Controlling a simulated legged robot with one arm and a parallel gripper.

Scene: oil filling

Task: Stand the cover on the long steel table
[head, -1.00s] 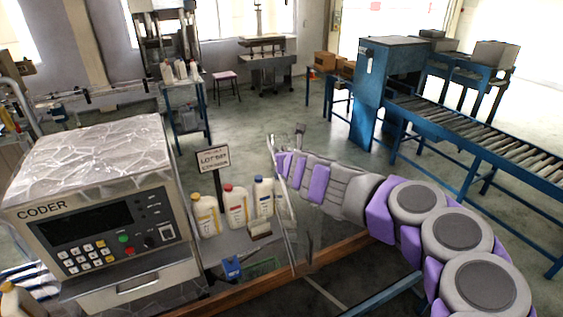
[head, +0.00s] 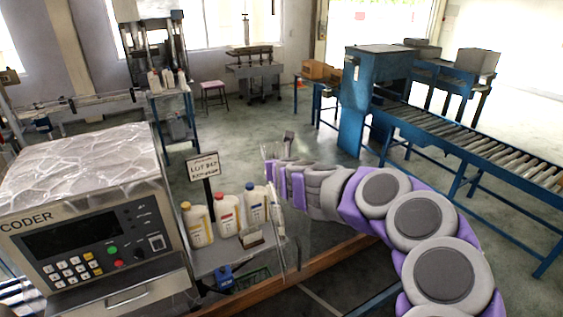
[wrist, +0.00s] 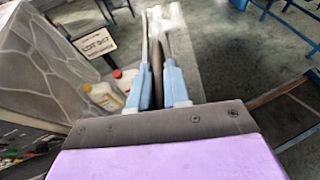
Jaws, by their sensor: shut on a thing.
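My gripper (head: 272,160) is at the end of my arm, in the middle of the head view. In the wrist view my gripper (wrist: 160,82) shows two blue fingers shut on a thin dark edge. A clear see-through panel, seemingly the cover (wrist: 186,48), spreads out beyond the fingers. In the head view the cover (head: 278,235) hangs upright as a faint clear sheet right of the bottles. Much of its outline is hard to make out. I cannot tell which surface is the long steel table.
A machine marked CODER (head: 90,225) stands at left. A sign (head: 203,168) and several bottles (head: 227,214) stand beside it on a grey shelf (head: 208,262). A blue roller conveyor (head: 480,145) runs along the right. Open floor (head: 245,130) lies behind my gripper.

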